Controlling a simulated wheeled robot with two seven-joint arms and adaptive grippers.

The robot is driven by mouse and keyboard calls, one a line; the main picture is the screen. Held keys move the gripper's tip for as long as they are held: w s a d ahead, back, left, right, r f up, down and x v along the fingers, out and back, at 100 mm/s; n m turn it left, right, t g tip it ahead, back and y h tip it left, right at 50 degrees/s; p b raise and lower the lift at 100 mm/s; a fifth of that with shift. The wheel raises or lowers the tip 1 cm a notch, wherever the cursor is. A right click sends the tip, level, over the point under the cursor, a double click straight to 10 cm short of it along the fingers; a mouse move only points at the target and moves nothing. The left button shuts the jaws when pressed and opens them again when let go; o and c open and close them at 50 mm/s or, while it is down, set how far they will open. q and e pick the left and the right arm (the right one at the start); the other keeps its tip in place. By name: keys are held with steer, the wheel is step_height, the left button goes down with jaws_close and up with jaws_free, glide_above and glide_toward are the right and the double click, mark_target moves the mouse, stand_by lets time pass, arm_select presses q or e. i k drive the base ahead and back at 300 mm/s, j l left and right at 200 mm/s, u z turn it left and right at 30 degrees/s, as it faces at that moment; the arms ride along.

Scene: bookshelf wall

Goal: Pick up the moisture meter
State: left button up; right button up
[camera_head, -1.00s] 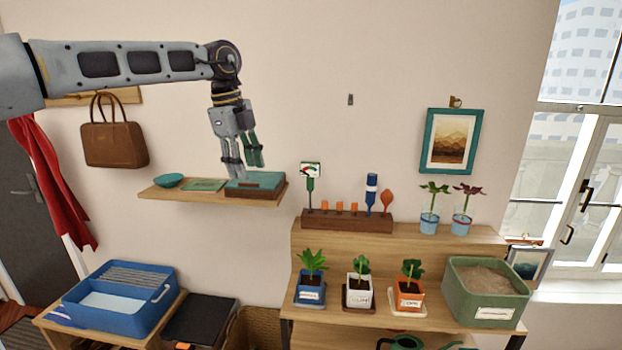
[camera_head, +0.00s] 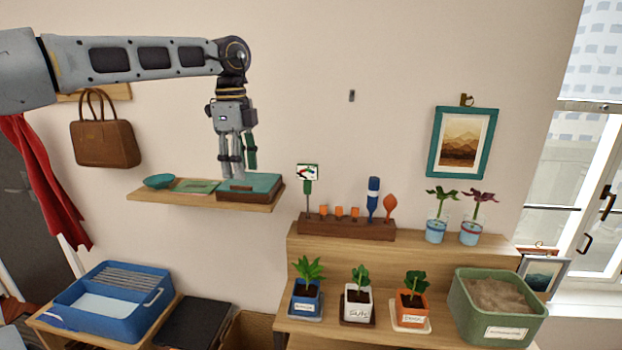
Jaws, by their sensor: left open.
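The moisture meter (camera_head: 308,182) stands upright at the left end of a dark wooden rack (camera_head: 350,229) on the upper tier of the plant shelf. It has a white dial face on a green body and a thin probe. My left gripper (camera_head: 233,172) hangs pointing down over the wooden box with a green top (camera_head: 249,187) on the wall shelf. It is open and empty, left of the meter and apart from it. I cannot tell whether its fingertips touch the box. My right gripper is not in view.
The rack also holds orange pieces, a blue tool (camera_head: 373,198) and an orange tool (camera_head: 390,206). Potted plants and a green soil bin (camera_head: 460,310) stand on the lower tier. The wall shelf (camera_head: 150,197) carries a teal bowl (camera_head: 159,181). Two cuttings in glasses stand right of the rack.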

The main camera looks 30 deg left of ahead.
mark_target(308, 172)
steer(key=i, duration=1.15)
